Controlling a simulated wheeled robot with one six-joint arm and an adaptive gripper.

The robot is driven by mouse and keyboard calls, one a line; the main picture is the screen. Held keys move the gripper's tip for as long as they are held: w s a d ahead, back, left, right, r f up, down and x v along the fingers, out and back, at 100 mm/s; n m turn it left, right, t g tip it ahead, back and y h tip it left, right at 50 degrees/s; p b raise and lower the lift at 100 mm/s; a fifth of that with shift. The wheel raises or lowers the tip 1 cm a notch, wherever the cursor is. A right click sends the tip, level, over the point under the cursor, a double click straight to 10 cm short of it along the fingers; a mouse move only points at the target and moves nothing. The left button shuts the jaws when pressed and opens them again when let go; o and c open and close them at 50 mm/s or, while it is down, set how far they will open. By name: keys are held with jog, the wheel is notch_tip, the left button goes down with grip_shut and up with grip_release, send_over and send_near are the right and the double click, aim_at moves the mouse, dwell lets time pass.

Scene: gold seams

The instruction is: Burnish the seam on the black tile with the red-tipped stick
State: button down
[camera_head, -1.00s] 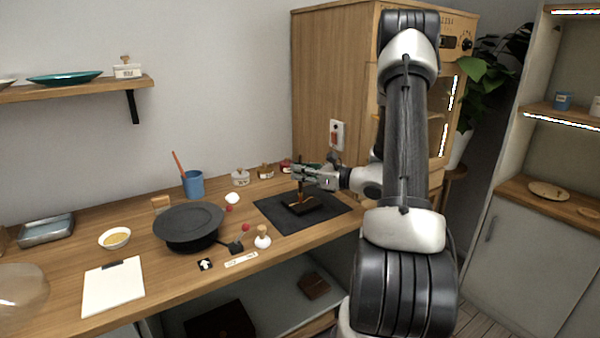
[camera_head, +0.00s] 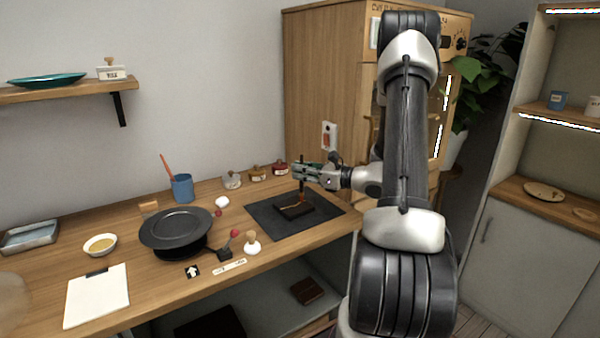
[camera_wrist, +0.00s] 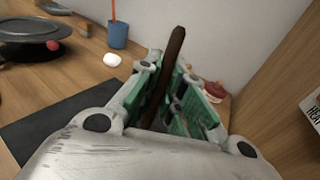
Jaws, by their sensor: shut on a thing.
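My gripper (camera_head: 303,171) is shut on a thin dark brown stick, which rises between the green finger pads in the wrist view (camera_wrist: 172,58). In the head view, the stick (camera_head: 302,186) stands roughly upright below the fingers, over the black tile (camera_head: 284,210). A bright gold-orange seam (camera_head: 296,205) shows on the tile. The stick's lower end is at or just above the seam; I cannot tell whether it touches. Its tip colour is not clear. The tile lies on a dark mat (camera_head: 268,226), also in the wrist view (camera_wrist: 45,125).
A black round lidded vessel (camera_head: 176,222), a blue cup (camera_head: 182,188) holding an orange stick, a white-based stamp (camera_head: 252,246) and a white pad (camera_head: 97,296) stand to the left. Small jars (camera_head: 257,174) line the wall. A wooden cabinet (camera_head: 320,80) rises behind my gripper.

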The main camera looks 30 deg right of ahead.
notch_tip(320, 180, up, 8)
jog(key=d, duration=0.1)
jog(key=shift+d+f, duration=0.2)
dwell(1.4)
jog(key=shift+a, duration=0.1)
